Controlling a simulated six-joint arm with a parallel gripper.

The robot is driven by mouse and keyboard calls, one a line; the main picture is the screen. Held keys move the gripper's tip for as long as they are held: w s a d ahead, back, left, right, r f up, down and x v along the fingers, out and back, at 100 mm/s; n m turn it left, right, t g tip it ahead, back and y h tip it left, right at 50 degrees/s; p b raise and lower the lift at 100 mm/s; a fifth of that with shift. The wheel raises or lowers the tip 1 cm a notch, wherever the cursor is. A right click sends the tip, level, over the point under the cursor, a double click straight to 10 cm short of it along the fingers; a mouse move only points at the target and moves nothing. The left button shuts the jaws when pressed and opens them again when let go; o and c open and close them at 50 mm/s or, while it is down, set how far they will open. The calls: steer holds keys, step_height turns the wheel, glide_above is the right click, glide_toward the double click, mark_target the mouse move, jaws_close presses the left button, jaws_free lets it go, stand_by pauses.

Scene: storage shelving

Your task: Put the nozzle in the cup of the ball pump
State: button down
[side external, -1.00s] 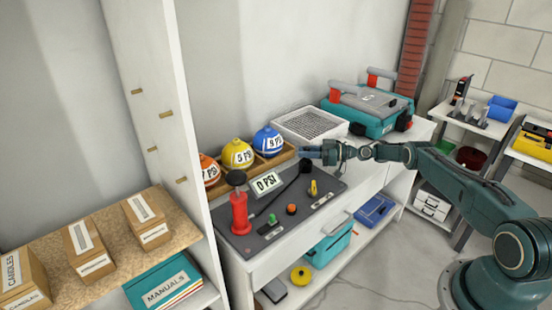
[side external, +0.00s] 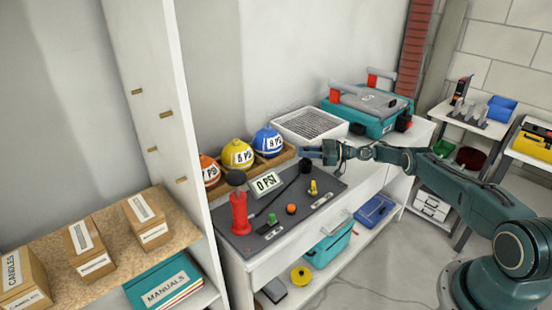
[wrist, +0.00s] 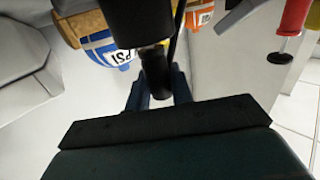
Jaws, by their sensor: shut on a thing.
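The ball pump has a red body (side external: 239,214) with a dark round knob on top, standing on a dark grey panel (side external: 325,200). Its black hose (side external: 285,183) runs across the panel up to my gripper (side external: 304,153). My gripper is shut on the black nozzle (wrist: 155,72), which sits between the two blue-grey fingers in the wrist view. The nozzle is held above the back of the panel, close to the blue ball (side external: 268,140). A green piece (side external: 272,219), an orange knob (side external: 291,209) and a yellow piece (side external: 313,187) stand on the panel. I cannot tell which is the cup.
A wooden tray (side external: 222,188) behind the panel holds the blue, yellow (side external: 237,154) and orange (side external: 209,170) balls. A 0 PSI sign (side external: 266,182) stands on the panel. A white grated box (side external: 310,125) and a teal case (side external: 370,122) are at the back right.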

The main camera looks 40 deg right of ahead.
steer(key=shift+a+f, duration=0.25)
steer(key=shift+f, duration=1)
steer(key=c, duration=0.6)
jaws_free()
steer(key=shift+r, duration=0.2)
steer(key=shift+d+r, duration=0.15)
steer(key=shift+r, duration=0.85)
steer(key=shift+d+r, duration=0.1)
steer(key=shift+r, duration=2.95)
steer(key=shift+w, duration=0.1)
